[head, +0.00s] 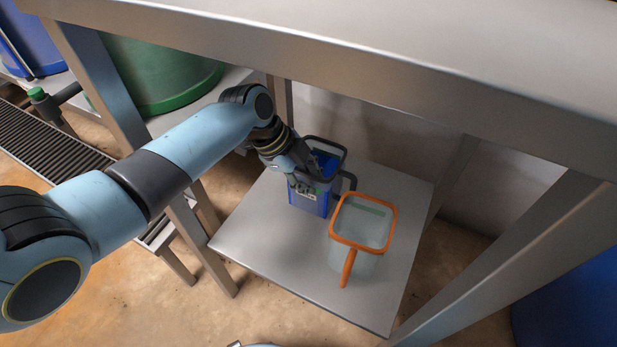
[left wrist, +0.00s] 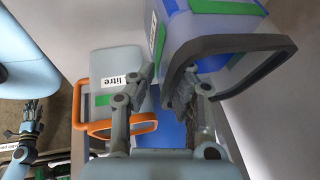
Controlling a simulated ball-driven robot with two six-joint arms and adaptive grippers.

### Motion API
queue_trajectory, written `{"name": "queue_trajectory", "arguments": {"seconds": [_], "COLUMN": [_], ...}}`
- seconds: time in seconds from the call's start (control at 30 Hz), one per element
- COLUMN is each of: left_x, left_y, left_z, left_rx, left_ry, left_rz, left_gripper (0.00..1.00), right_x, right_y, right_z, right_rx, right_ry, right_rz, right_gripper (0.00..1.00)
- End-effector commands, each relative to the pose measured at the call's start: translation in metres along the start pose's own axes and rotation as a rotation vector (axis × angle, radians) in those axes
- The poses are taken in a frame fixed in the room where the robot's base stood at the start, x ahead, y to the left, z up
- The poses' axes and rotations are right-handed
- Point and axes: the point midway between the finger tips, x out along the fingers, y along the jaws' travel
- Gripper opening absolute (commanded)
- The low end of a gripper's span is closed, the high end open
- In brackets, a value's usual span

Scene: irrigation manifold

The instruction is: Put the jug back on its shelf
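A blue jug (head: 318,196) with a dark rim and handle stands on a low metal shelf (head: 270,250). Beside it on the right is a clear jug (head: 352,255) with an orange rim and handle. My left gripper (head: 308,184) is at the near left side of the blue jug. In the left wrist view its fingers (left wrist: 161,88) are apart, close to the dark loop of the blue jug (left wrist: 208,35); contact is unclear. The clear jug (left wrist: 112,65) shows left of the fingers there. My right gripper (left wrist: 30,118) appears small at the left; its fingers are too small to judge.
A metal bench top (head: 400,60) overhangs the low shelf, with legs at its sides. A green tub (head: 160,75) and a blue barrel (head: 30,40) stand at the back left. Another blue barrel (head: 570,285) is at the right. The shelf's front left is clear.

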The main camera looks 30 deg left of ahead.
Motion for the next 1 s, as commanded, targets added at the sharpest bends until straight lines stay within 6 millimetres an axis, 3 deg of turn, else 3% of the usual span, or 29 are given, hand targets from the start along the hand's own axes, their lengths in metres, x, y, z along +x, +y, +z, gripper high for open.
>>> {"name": "queue_trajectory", "arguments": {"seconds": [0.1, 0.47, 0.83, 1.0], "left_x": [0.0, -0.008, -0.076, -0.103], "left_y": [0.0, -0.001, -0.004, -0.003], "left_z": [0.0, -0.002, -0.004, -0.004], "left_rx": [0.0, 0.001, 0.003, 0.002], "left_ry": [0.0, 0.0, -0.001, 0.0], "left_rz": [0.0, -0.001, -0.005, -0.003], "left_gripper": [0.29, 0.29, 0.29, 0.29], "right_x": [0.0, -0.006, -0.053, -0.077], "right_y": [0.0, 0.003, -0.015, -0.011], "right_z": [0.0, -0.002, 0.021, 0.01], "right_rx": [0.0, -0.001, 0.012, 0.013], "right_ry": [0.0, 0.007, 0.018, 0.036], "right_rz": [0.0, 0.003, -0.023, -0.021], "right_gripper": [0.4, 0.4, 0.4, 0.4]}}
